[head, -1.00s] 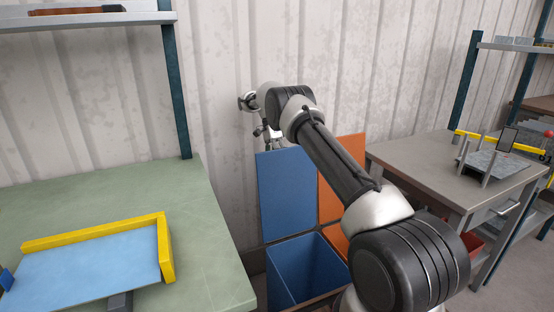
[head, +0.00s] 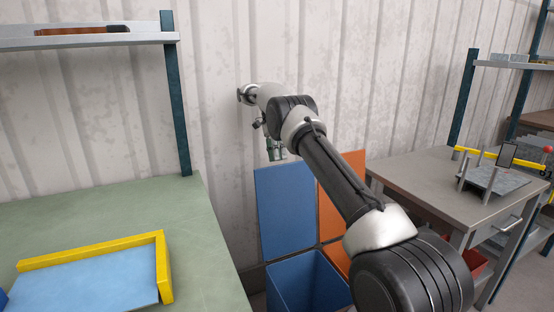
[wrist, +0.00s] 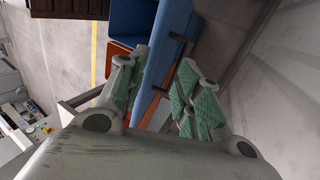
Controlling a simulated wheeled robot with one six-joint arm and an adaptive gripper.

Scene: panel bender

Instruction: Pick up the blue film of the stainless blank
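The blue film (head: 90,283) lies as a flat light-blue sheet inside the yellow corner stops (head: 163,265) on the green-topped table at the lower left of the head view. The steel blank under it cannot be made out. My gripper (head: 276,152) is well to the right of the film, near the wall and by the top of the upright blue panel behind the bins. In the wrist view my gripper (wrist: 163,65) has its green-padded fingers apart, with nothing held. The edge of a blue panel shows beyond and between them. The film is not seen in the wrist view.
A blue bin (head: 305,283) and an orange one stand between the green table (head: 205,235) and a grey table (head: 415,165) with a fixture (head: 490,178). A shelf (head: 90,38) overhangs the green table's back. The corrugated wall is close behind my gripper.

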